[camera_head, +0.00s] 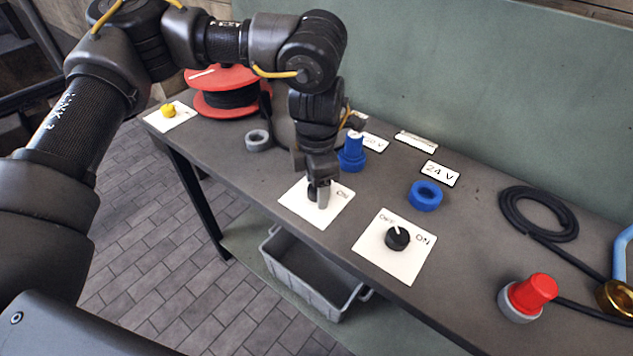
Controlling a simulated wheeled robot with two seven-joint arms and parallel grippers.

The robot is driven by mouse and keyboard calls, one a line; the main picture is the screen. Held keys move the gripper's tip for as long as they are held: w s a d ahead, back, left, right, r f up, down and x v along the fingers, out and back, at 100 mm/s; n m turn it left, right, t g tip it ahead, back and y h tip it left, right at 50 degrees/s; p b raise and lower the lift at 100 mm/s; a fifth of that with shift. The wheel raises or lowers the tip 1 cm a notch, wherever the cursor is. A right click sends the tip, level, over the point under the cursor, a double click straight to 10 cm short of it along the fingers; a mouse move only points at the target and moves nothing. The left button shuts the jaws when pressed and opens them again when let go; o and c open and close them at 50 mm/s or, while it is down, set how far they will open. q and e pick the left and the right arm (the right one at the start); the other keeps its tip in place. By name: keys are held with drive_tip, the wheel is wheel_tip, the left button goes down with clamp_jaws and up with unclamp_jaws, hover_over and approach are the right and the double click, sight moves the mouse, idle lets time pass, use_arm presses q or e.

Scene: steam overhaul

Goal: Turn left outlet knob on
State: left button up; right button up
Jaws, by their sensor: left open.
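The left outlet knob (312,194) is a dark knob on a white plate (303,212) marked ON at its right side. My left gripper (320,192) points down over this plate with its fingers at the knob and hides most of it. The fingers are open; whether they touch the knob I cannot tell. The way the knob points is hidden. A second black knob (397,238) sits on the right white plate (413,262) marked OFF and ON, its white mark pointing up toward OFF. My right gripper is not in view.
Blue socket (426,196), blue plug (352,153), grey ring (257,140), red cable reel (225,78) and yellow knob (168,111) are on the grey bench (245,172). A red plug (532,292) and black cable (540,213) lie right. A grey crate (312,284) is below.

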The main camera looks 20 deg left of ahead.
use_arm(q)
wheel_tip(320, 180, up, 11)
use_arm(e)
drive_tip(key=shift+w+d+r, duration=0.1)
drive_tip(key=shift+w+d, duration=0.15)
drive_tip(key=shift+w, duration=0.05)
use_arm(q)
drive_tip(key=shift+f, duration=0.1)
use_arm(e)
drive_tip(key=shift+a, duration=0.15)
